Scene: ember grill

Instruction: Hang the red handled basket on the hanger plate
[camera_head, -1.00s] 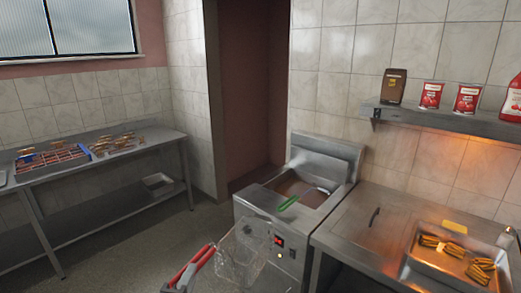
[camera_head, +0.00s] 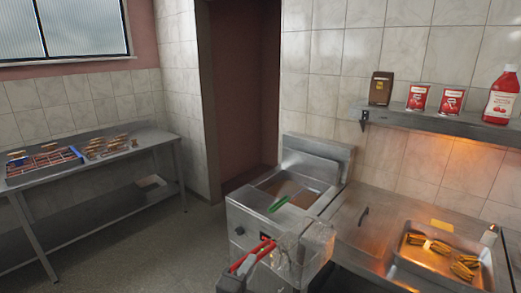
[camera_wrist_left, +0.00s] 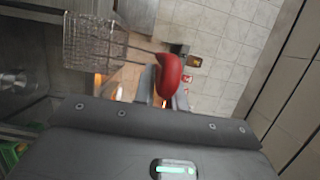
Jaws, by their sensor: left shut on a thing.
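The red handled basket is a wire mesh basket (camera_head: 308,248) on a red handle (camera_head: 252,257). It is in front of the fryer (camera_head: 255,215), at the lower middle of the head view. My left gripper (camera_head: 238,273) is shut on the red handle. In the left wrist view the red handle (camera_wrist_left: 171,74) sits between the fingers (camera_wrist_left: 168,97), and the mesh basket (camera_wrist_left: 94,40) extends to the upper left. A raised metal back plate (camera_head: 315,160) stands behind the fryer well; I cannot tell if it is the hanger plate. My right gripper is not in view.
A green handle (camera_head: 279,202) lies over the fryer well. A counter with a lit food tray (camera_head: 438,262) is right of the fryer. A steel table (camera_head: 150,137) stands at the left, with open floor between.

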